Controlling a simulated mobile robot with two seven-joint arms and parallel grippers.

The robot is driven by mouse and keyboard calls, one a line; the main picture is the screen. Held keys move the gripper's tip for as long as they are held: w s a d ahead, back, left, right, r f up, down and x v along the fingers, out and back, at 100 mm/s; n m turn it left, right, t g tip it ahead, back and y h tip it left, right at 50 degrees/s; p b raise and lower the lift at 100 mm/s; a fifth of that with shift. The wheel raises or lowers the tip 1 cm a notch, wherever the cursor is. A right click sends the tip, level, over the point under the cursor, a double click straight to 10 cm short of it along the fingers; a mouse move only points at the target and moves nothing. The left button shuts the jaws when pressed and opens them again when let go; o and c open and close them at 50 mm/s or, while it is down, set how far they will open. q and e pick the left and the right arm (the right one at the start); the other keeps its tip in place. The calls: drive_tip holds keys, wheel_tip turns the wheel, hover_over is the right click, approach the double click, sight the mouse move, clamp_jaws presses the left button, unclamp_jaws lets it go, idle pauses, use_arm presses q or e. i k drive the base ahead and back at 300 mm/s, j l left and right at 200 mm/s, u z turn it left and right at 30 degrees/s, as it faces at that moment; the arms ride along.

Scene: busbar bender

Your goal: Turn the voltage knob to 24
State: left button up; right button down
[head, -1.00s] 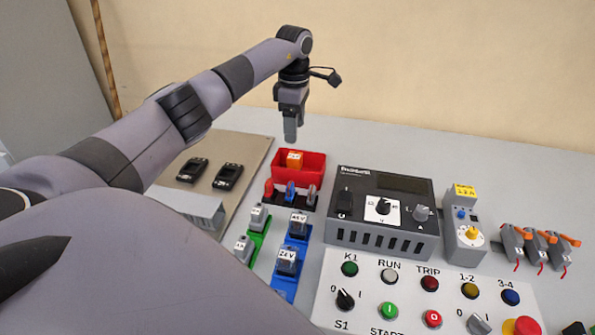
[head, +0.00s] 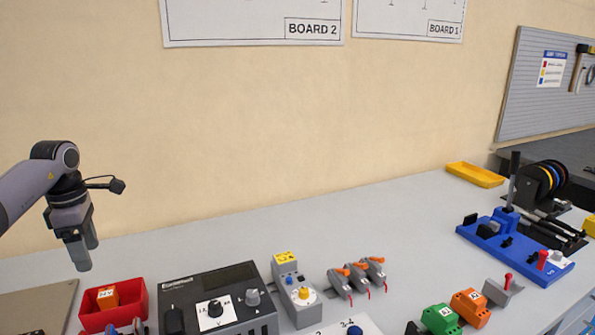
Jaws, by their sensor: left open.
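The voltage knob (head: 215,309) is a black knob on a white scale plate marked V, on the front of a dark grey power supply unit (head: 185,284) at the lower left. Small numbers surround the knob, but I cannot read its setting surely. A grey knob (head: 252,297) sits right of it. My left gripper (head: 82,253) is open and empty, pointing down in the air, left of the power supply and above the back of a red bin. It is well apart from the knob. My right gripper is not in view.
The red bin (head: 83,321) holds an orange block (head: 107,298), left of the supply. A grey unit with a yellow dial (head: 303,294) and several orange-levered connectors (head: 359,270) stand to its right. A blue bending tool (head: 515,245) is farther right. The table middle is clear.

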sight(216, 310)
drive_tip(key=k, duration=1.45)
